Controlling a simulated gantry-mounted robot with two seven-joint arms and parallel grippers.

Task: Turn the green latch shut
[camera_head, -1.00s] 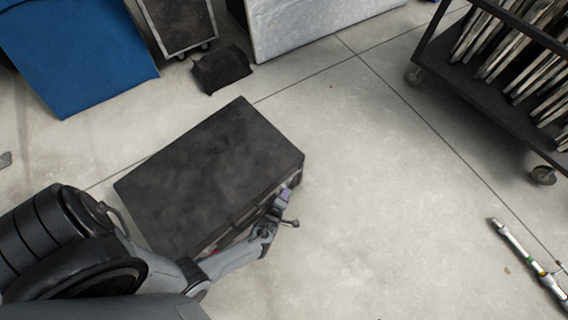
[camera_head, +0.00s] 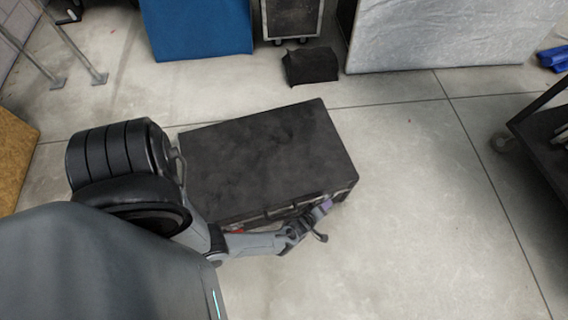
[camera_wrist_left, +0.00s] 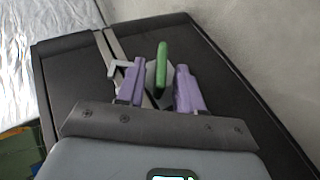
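A black case (camera_head: 265,160) lies on the floor in the middle of the head view. A green latch (camera_wrist_left: 162,66) stands up from a metal plate on the case in the left wrist view. I cannot make out the latch in the head view. My left gripper (camera_head: 324,206) is at the case's front side, near its right end. In the left wrist view its two purple fingers (camera_wrist_left: 158,88) are apart, with the latch between and just beyond them. Gaps show beside the latch, so it is not clamped. My right gripper is not in view.
A small black bag (camera_head: 311,66) lies behind the case. A blue panel (camera_head: 198,28), a dark wheeled case (camera_head: 292,20) and a white padded block (camera_head: 430,35) stand at the back. A cart (camera_head: 548,135) is at the right. Floor right of the case is clear.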

